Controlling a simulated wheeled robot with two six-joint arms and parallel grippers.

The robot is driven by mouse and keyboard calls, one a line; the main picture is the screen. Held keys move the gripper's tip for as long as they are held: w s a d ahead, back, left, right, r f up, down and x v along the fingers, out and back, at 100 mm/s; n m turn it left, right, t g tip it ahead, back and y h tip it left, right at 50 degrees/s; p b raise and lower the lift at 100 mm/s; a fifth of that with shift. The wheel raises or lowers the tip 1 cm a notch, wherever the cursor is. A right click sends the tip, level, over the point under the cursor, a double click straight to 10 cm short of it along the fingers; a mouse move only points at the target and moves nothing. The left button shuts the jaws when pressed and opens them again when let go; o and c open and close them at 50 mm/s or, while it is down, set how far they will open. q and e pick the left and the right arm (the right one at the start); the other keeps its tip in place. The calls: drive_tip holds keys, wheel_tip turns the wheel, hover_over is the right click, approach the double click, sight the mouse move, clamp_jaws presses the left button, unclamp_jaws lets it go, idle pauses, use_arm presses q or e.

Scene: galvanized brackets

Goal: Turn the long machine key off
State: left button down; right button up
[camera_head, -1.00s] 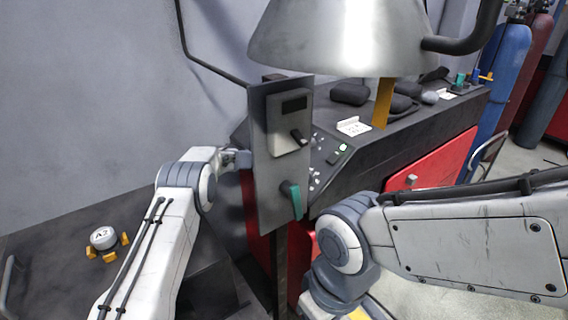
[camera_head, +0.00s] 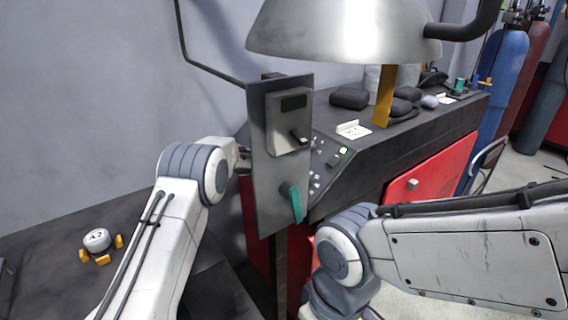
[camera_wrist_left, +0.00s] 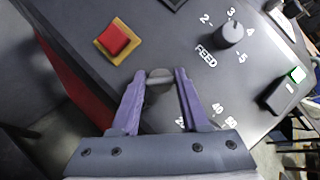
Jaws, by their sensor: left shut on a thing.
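An upright grey plate (camera_head: 263,205) stands in the middle of the head view. It carries a box with a short black lever (camera_head: 299,137) and, below, a teal handle (camera_head: 295,203) hanging nearly straight down. I cannot tell which control is the long machine key. My left gripper (camera_wrist_left: 160,74) has its purple fingers shut around a round grey knob (camera_wrist_left: 159,90) on the sloping console face in the left wrist view. In the head view the plate hides its fingertips. My right arm shows at the right; its gripper is out of view.
The console has a red square button (camera_wrist_left: 115,40) on a yellow base, a FEED dial (camera_wrist_left: 229,35) and a green-lit switch (camera_wrist_left: 297,75). A round container marked A2 (camera_head: 96,240) sits on the dark bench at left.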

use_arm(q)
drive_tip(key=shift+r+n+y, duration=0.1)
drive_tip(key=shift+n+y, duration=0.2)
drive_tip(key=shift+n, duration=0.1)
drive_tip(key=shift+w, duration=0.1)
drive_tip(key=shift+c, duration=2)
unclamp_jaws()
drive_tip(key=shift+s+a, duration=0.1)
drive_tip(key=shift+s, duration=0.1)
drive_tip(key=b+v, duration=0.4)
drive_tip(key=v, duration=0.6)
